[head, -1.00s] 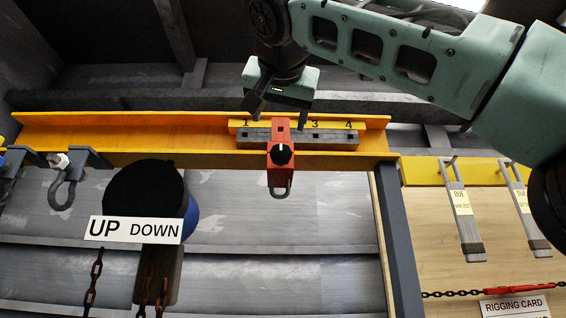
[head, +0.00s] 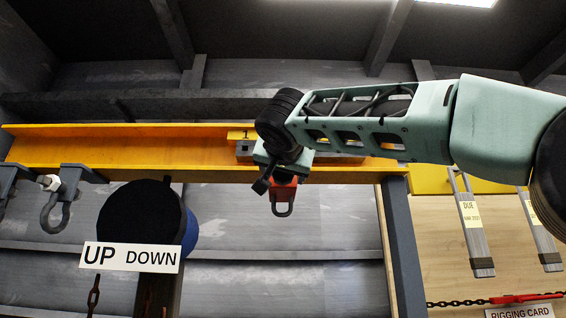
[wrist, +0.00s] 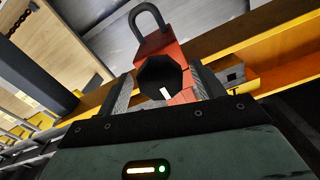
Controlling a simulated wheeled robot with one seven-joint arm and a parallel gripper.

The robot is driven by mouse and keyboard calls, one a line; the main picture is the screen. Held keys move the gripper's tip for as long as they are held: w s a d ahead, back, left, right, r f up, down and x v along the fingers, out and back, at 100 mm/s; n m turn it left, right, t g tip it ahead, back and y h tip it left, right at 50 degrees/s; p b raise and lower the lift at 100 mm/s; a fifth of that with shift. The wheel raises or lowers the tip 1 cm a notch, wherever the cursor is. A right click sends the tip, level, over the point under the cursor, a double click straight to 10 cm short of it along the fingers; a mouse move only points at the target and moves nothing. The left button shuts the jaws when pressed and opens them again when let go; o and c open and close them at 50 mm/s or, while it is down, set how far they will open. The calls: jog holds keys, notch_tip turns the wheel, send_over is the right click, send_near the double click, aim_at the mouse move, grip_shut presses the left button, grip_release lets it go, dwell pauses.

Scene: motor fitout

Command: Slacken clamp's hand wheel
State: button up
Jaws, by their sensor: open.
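The red clamp (head: 284,192) hangs on the yellow beam (head: 130,150), with a grey shackle loop below it. In the head view my arm hides most of it. The wrist view shows the red clamp body (wrist: 152,45) and its black, many-sided hand wheel (wrist: 160,76) with a white mark. My gripper (wrist: 161,72) is open, with one finger on each side of the wheel. A narrow gap seems to show on the left; contact on the right is unclear. In the head view my gripper (head: 270,184) is in front of the clamp.
A second shackle (head: 53,210) hangs from a grey bracket on the beam's left. A black-faced round unit with an UP/DOWN sign (head: 130,257) stands lower left. Grey straps with tags (head: 475,235) and a red-and-chain piece (head: 510,298) hang at right.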

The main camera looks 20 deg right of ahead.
jog(key=shift+x, duration=0.8)
jog(key=shift+c, duration=0.2)
jog(key=c, duration=0.9)
jog(key=shift+c, duration=0.2)
